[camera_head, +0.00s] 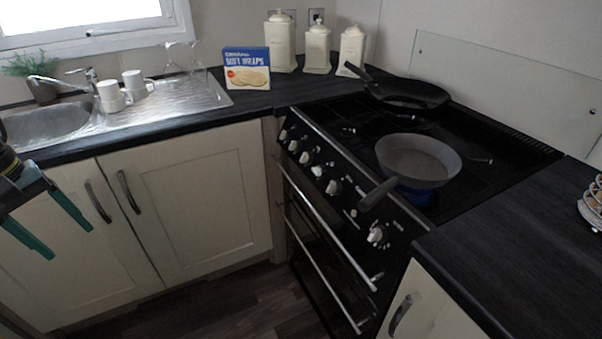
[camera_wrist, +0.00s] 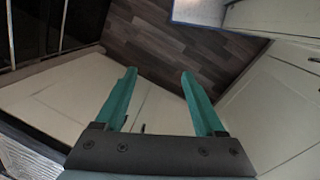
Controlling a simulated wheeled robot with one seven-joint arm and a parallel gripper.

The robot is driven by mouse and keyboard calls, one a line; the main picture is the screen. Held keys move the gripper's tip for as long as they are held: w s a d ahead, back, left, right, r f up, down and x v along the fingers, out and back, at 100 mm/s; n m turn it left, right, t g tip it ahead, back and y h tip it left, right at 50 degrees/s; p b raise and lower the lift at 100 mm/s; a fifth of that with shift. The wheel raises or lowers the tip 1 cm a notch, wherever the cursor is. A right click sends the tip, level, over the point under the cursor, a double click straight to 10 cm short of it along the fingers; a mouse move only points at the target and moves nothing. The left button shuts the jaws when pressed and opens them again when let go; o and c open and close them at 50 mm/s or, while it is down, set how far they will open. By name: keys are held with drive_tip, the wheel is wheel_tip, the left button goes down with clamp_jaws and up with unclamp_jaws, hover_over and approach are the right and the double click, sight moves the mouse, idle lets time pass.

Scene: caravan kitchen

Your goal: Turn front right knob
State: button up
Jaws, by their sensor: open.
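The black stove (camera_head: 465,135) stands at the right in the head view, with a row of several white knobs on its front panel. The front right knob (camera_head: 377,235) is the white one nearest me, at the right end of the row. My gripper (camera_head: 67,228) is at the far left, in front of the sink cabinets and well away from the stove. Its green fingers are apart and empty. They also show in the wrist view (camera_wrist: 157,78), pointing toward the cabinet doors and floor. I cannot make out the knob in the wrist view.
A grey pan (camera_head: 418,157) sits on the stove, its handle (camera_head: 379,193) reaching over the front edge above the knobs. A black pan (camera_head: 408,92) is behind it. A metal oven rail (camera_head: 330,232) runs below the knobs. The floor (camera_head: 235,305) before the stove is clear.

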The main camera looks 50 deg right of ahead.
drive_tip(key=s+d+f+n+g+h+b, duration=0.25)
drive_tip(key=d+f, duration=0.45)
drive_tip(key=d, duration=0.4)
drive_tip(key=n+g+h+b, duration=0.3)
drive_tip(key=n+h+b, duration=0.5)
drive_tip(key=n+h, duration=0.4)
approach(314, 171)
drive_tip(key=shift+m+h, duration=0.35)
drive_tip(key=shift+m, duration=0.2)
drive_tip(key=x, duration=0.3)
drive_tip(key=p+x, duration=0.1)
drive_tip(key=x, duration=0.2)
drive_tip(key=p+x, duration=0.1)
drive_tip(key=x, duration=0.2)
drive_tip(key=shift+s+d+f, duration=0.1)
drive_tip(key=shift+s+f, duration=0.05)
drive_tip(key=shift+f, duration=0.2)
drive_tip(key=shift+c, duration=0.3)
clamp_jaws()
